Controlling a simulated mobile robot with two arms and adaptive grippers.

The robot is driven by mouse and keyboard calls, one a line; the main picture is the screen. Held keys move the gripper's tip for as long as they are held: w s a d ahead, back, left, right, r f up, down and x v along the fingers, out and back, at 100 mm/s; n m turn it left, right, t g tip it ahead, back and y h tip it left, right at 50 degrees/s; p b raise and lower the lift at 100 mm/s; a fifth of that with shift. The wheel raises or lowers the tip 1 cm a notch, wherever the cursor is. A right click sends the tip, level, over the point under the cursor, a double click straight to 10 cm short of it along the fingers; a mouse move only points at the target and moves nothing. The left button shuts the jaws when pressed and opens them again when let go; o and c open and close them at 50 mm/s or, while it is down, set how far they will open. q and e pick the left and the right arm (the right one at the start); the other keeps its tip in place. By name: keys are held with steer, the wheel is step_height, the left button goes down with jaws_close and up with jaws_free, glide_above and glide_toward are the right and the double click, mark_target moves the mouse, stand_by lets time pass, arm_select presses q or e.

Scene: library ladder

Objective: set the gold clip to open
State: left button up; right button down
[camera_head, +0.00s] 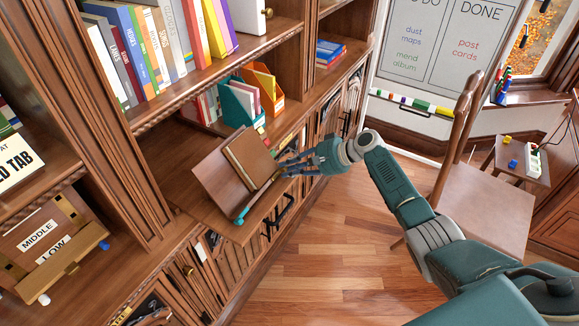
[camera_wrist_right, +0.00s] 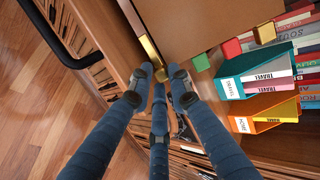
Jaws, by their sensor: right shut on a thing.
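A wooden book stand (camera_head: 216,172) with a brown book (camera_head: 248,157) leaning on it sits on a pulled-out shelf board. The gold clip (camera_head: 275,177) is at the stand's right front corner; in the wrist view a gold strip (camera_wrist_right: 150,50) runs along the stand's edge. A teal clip (camera_head: 241,217) sits at the other front corner. My right gripper (camera_head: 284,169) reaches in from the right with its fingertips at the gold clip. In the wrist view its fingers (camera_wrist_right: 161,76) are closed together at the strip's end and partly hide it. My left gripper is out of view.
Teal (camera_head: 240,103) and orange (camera_head: 264,92) file holders stand just behind the book stand. A wooden chair (camera_head: 478,190) stands at right. A black handle (camera_wrist_right: 63,45) shows in the wrist view. The floor (camera_head: 325,265) in front is clear.

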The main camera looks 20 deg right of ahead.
steer(key=shift+w+r, duration=0.15)
steer(key=shift+r, duration=0.1)
steer(key=c, duration=1.8)
jaws_free()
steer(key=shift+c, duration=0.2)
steer(key=shift+o, duration=0.4)
steer(key=shift+s+d, duration=0.25)
steer(key=v, duration=1.1)
steer(key=shift+s+r, duration=0.15)
steer(key=shift+r, duration=0.15)
